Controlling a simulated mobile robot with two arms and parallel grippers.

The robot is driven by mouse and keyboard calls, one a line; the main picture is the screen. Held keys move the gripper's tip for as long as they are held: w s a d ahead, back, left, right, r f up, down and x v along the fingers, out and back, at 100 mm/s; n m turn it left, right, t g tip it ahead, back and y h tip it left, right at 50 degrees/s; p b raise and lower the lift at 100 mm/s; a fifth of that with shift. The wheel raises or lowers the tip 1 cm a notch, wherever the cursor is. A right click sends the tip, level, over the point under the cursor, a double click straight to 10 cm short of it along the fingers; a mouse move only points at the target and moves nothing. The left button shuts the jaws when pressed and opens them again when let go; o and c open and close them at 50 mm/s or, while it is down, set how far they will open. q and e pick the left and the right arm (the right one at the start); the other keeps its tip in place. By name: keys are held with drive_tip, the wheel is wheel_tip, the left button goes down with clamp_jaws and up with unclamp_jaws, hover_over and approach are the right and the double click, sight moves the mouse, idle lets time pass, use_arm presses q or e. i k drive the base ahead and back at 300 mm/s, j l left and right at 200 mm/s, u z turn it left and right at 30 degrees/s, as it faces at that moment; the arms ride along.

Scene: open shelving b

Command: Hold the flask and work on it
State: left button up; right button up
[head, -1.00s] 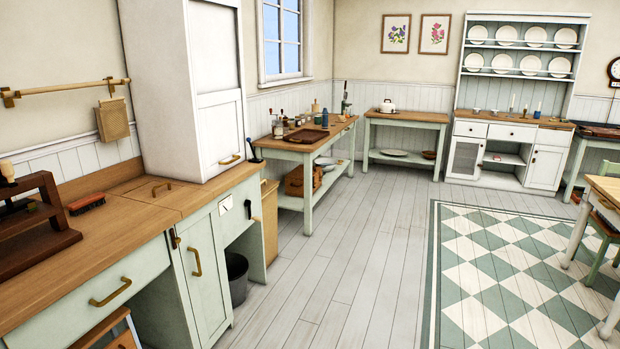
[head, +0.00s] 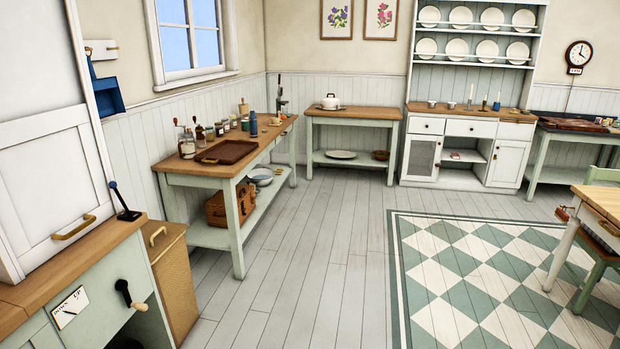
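A small blue upright vessel (head: 253,124), which may be the flask, stands near the back of the long wooden-topped table (head: 171,165) by the window wall. It is too small to tell its details. Several jars and bottles (head: 188,146) stand along the wall side of the same table. A brown tray (head: 227,151) lies in front of them. Neither of my grippers shows in the head view.
A tall white cabinet (head: 42,170) and green counter (head: 100,290) stand close on the left, with a tan bin (head: 172,280) beside them. The grey plank floor (head: 290,270) is clear. A checkered rug (head: 470,280) and a table (head: 600,205) are at the right.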

sight(253, 118)
drive_tip(key=i, duration=2.4)
drive_tip(key=i+u, duration=0.15)
drive_tip(key=i, duration=0.35)
drive_tip(key=i+l+u, duration=0.15)
drive_tip(key=i, duration=0.3)
drive_tip(key=i+l+u, duration=0.2)
drive_tip(key=i, duration=0.25)
drive_tip(key=i+l+u, duration=0.15)
drive_tip(key=i, duration=0.35)
drive_tip(key=i+l+u, duration=0.1)
drive_tip(key=u, duration=0.35)
drive_tip(key=i+l+u, duration=0.1)
drive_tip(key=u, duration=0.35)
drive_tip(key=i+l+u, duration=0.3)
drive_tip(key=l, duration=0.25)
drive_tip(key=l+u, duration=0.35)
drive_tip(key=l, duration=0.25)
drive_tip(key=l+u, duration=0.3)
drive_tip(key=l, duration=1.15)
drive_tip(key=i+l, duration=0.15)
drive_tip(key=l, duration=0.65)
